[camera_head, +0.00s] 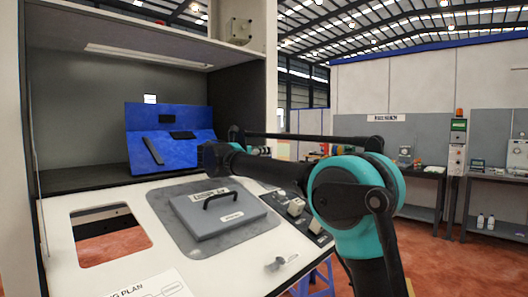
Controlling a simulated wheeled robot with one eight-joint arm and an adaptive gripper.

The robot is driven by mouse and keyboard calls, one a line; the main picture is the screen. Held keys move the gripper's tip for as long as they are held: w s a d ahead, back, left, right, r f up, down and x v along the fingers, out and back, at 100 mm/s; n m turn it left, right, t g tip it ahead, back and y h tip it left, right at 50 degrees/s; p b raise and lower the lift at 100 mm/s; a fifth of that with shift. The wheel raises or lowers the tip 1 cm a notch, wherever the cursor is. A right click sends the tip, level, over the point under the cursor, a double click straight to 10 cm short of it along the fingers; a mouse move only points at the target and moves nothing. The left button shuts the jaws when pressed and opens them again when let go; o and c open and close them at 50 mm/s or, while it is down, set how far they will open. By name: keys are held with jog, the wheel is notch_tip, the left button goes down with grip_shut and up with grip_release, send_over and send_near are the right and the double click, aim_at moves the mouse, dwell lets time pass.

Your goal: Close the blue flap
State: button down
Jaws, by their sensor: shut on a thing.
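The blue flap (185,155) is in the recess of the tall cabinet, left of centre. It slopes toward me below a blue upright back part (150,115), and the two form an angle. A dark bar (153,150) lies on its left side, and a small dark piece (182,134) sits near the fold. My gripper (208,157) is at the right edge of the blue flap, at the dark end of my arm. It is shut on the blue flap, though its fingertips are small and hard to make out. The flap's right edge is partly hidden behind my arm.
A grey lid with a black handle (225,215) lies on the white sloping panel in front. A square opening (110,235) is at its left, and small switches (296,207) are at its right. The cabinet's side wall stands right of the recess. Workbenches stand far right.

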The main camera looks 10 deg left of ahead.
jog(key=shift+s+d+m, duration=0.1)
jog(key=shift+s+m, duration=0.05)
jog(key=shift+m, duration=0.25)
jog(key=m, duration=0.2)
jog(key=s+d+m, duration=0.1)
jog(key=shift+d+m, duration=0.2)
jog(key=shift+m, duration=0.2)
jog(key=m, duration=0.1)
jog(key=s+d+m, duration=0.1)
jog(key=m, duration=0.1)
jog(key=f+m, duration=0.1)
jog(key=m, duration=0.1)
jog(key=shift+s+d+f, duration=0.1)
jog(key=shift+s+d, duration=0.05)
jog(key=shift+d, duration=0.2)
jog(key=m, duration=0.2)
jog(key=f+m, duration=0.1)
jog(key=shift+s+d+f+m, duration=0.1)
jog(key=shift+s+d+m, duration=0.2)
jog(key=shift+d+m, duration=0.1)
jog(key=shift+s+d+f+m, duration=0.15)
jog(key=shift+f+m, duration=0.25)
jog(key=shift+m, duration=0.55)
jog(key=shift+s+d+f+m, duration=0.1)
jog(key=shift+f+m, duration=0.25)
jog(key=shift+m, duration=0.6)
jog(key=c, duration=1.6)
grip_release()
jog(key=shift+f, duration=0.1)
jog(key=shift+o, duration=0.2)
